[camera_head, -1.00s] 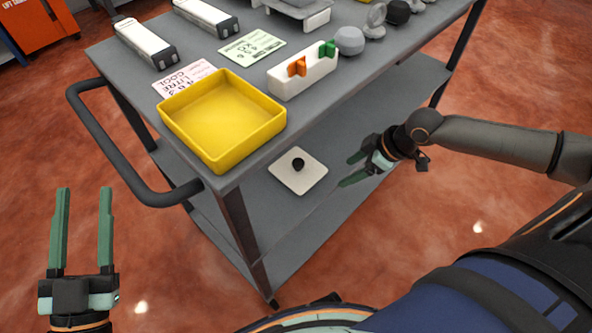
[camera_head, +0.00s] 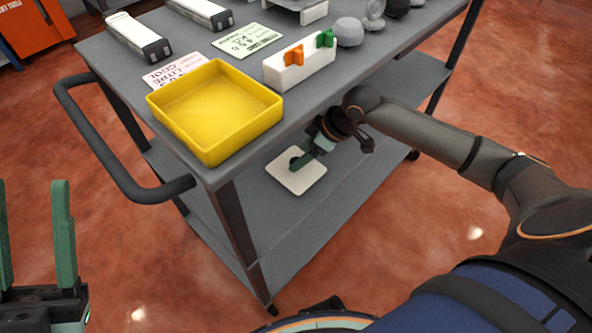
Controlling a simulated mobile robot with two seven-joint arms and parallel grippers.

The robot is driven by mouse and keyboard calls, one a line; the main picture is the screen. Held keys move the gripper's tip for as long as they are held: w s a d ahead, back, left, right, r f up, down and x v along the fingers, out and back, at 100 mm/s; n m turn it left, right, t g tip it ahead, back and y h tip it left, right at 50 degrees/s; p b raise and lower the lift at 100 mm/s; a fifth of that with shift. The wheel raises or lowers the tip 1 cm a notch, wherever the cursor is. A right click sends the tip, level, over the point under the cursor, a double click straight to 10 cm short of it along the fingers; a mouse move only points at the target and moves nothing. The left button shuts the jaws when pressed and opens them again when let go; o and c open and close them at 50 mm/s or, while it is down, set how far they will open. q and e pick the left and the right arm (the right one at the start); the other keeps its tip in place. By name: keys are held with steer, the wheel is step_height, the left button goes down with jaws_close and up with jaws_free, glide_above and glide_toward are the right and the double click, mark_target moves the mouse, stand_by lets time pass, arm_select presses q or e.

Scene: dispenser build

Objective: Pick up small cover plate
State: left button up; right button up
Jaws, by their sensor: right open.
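The small cover plate (camera_head: 298,179) is a white, rounded square lying flat on the cart's lower shelf. Its dark knob is mostly hidden behind my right gripper's fingers. My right gripper (camera_head: 300,160) is open, reaching in under the top shelf, with its green fingers over the plate at the knob. I cannot tell whether the fingers touch the knob. My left gripper (camera_head: 34,240) is at the lower left, in front of the cart, with its two green fingers pointing up, apart and empty.
The grey cart's top shelf (camera_head: 240,40) overhangs the plate. On it stand a yellow tray (camera_head: 210,150), a white block with orange and green knobs (camera_head: 298,70), paper labels (camera_head: 247,39) and white cartridges (camera_head: 138,38). The lower shelf (camera_head: 345,180) is clear right of the plate.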

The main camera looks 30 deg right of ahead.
steer(key=shift+x, duration=1.2)
steer(key=shift+s+d, duration=0.15)
jaws_close()
